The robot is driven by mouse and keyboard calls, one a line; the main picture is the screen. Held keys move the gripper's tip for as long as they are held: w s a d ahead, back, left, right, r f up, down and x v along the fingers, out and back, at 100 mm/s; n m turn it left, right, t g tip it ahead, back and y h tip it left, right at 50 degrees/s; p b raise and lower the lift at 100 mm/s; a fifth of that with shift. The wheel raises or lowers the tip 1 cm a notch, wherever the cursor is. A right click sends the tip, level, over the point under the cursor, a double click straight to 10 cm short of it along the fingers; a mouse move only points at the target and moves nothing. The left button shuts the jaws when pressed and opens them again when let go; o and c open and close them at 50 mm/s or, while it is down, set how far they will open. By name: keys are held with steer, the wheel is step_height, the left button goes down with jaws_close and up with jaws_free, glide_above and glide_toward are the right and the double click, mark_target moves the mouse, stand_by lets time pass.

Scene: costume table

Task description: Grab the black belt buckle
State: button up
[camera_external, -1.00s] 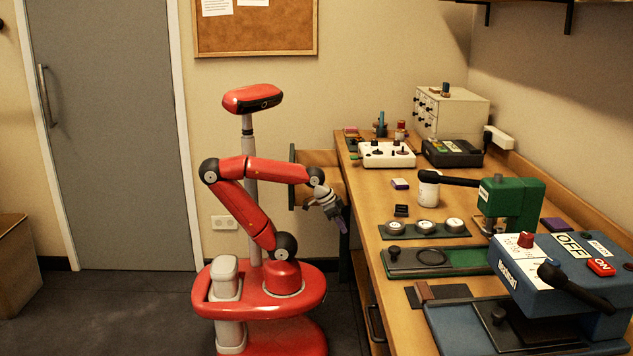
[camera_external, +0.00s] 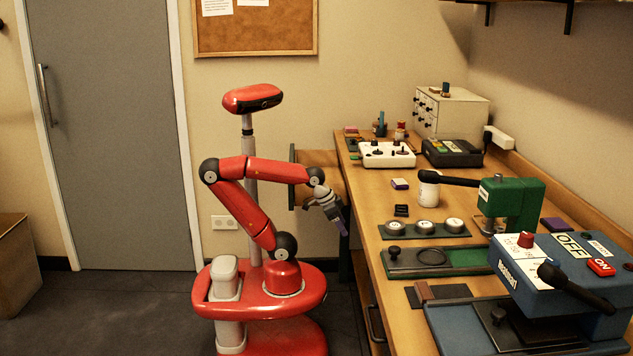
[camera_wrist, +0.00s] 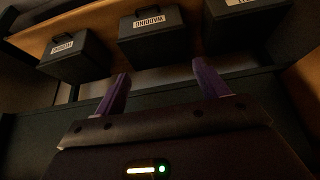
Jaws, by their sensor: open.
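A small black slotted piece (camera_external: 401,210) lies on the workbench near its left edge, in front of a purple-and-white block. It looks like the belt buckle, but it is too small to be sure. My gripper (camera_external: 341,226) hangs left of the bench, pointing down and right, apart from that piece. In the wrist view my gripper (camera_wrist: 165,85) has its two purple fingers spread, with nothing between them. No buckle can be made out in the wrist view.
An open drawer (camera_external: 292,178) juts left from the bench beside my arm. Dark labelled boxes (camera_wrist: 152,38) show in the wrist view.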

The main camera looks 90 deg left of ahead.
mark_target(401, 208)
steer(key=s+d+r+n+g+h, duration=0.1)
steer(key=d+r+g+h, duration=0.15)
steer(key=d+r, duration=0.6)
steer(key=s+d+r+n+g+h, duration=0.15)
steer(key=d+r+h, duration=0.25)
steer(key=d+r, duration=0.45)
steer(key=w+d+r+m+y, duration=0.1)
steer(key=w+d+r, duration=0.1)
steer(key=w+d+r+m, duration=0.1)
steer(key=w+d+r, duration=0.1)
steer(key=w, duration=0.1)
steer(key=w+d+r+m+t+y, duration=0.1)
steer(key=w+d+r, duration=0.1)
steer(key=r, duration=0.1)
steer(key=shift+w+r+m+y+p, duration=0.1)
steer(key=shift+w+m+y+p, duration=0.2)
steer(key=shift+m+y, duration=0.05)
steer(key=w+y, duration=0.1)
steer(key=w, duration=0.1)
steer(key=w+r+m+t+y, duration=0.1)
steer(key=w, duration=0.4)
steer(key=shift+w+d+r+t+y, duration=0.1)
steer(key=shift+d+r+t+y, duration=0.1)
steer(key=shift+d+t+y, duration=0.15)
steer(key=x, duration=0.2)
steer(key=b+x, duration=0.1)
steer(key=x, duration=0.4)
steer(key=shift+a+b, duration=0.3)
steer(key=shift+b, duration=0.05)
